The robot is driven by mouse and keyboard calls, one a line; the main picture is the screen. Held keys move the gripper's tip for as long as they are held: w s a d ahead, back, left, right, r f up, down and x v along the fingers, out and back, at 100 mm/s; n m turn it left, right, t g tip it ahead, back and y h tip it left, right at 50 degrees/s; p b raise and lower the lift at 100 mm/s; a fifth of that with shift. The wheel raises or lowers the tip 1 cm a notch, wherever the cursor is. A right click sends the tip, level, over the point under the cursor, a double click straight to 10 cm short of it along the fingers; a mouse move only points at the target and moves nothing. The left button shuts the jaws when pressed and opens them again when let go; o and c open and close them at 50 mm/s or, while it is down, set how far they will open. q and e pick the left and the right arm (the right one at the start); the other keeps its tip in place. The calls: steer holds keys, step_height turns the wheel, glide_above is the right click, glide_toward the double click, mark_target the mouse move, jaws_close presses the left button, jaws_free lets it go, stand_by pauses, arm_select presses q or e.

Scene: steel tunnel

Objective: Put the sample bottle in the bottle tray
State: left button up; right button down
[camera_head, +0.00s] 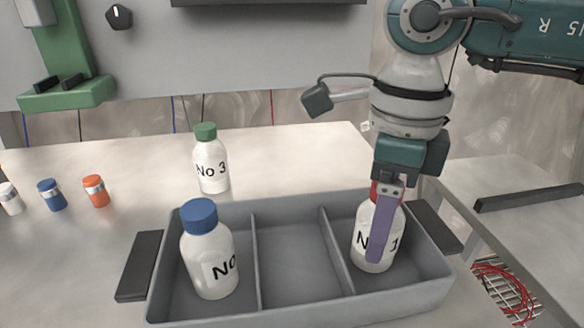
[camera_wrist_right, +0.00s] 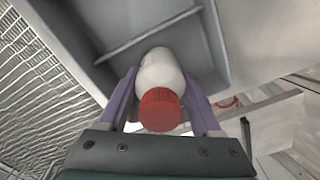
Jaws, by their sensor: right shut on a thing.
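My right gripper (camera_head: 381,232) is shut on a white bottle marked 1 (camera_head: 361,246) with a red cap. The bottle is upright in the right compartment of the grey three-part bottle tray (camera_head: 300,305); whether its base touches the floor is unclear. In the right wrist view, the purple fingers (camera_wrist_right: 160,80) stand on both sides of this bottle, its red cap (camera_wrist_right: 160,109) towards the camera. A blue-capped bottle (camera_head: 207,262) stands in the left compartment. A green-capped bottle marked No 3 (camera_head: 211,167) stands on the table behind the tray. The middle compartment is empty. My left gripper is out of view.
Small blue (camera_head: 51,195), orange (camera_head: 96,191) and white (camera_head: 10,198) jars stand on the table at left. The tray has dark side handles (camera_head: 139,266). A green bracket (camera_head: 66,93) sticks out at upper left. Red cables (camera_head: 505,288) lie below the gap at right.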

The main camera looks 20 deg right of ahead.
steer(key=shift+f, duration=0.2)
steer(key=shift+c, duration=0.3)
jaws_free()
step_height(320, 180, up, 12)
steer(key=shift+r, duration=0.15)
stand_by(0.3)
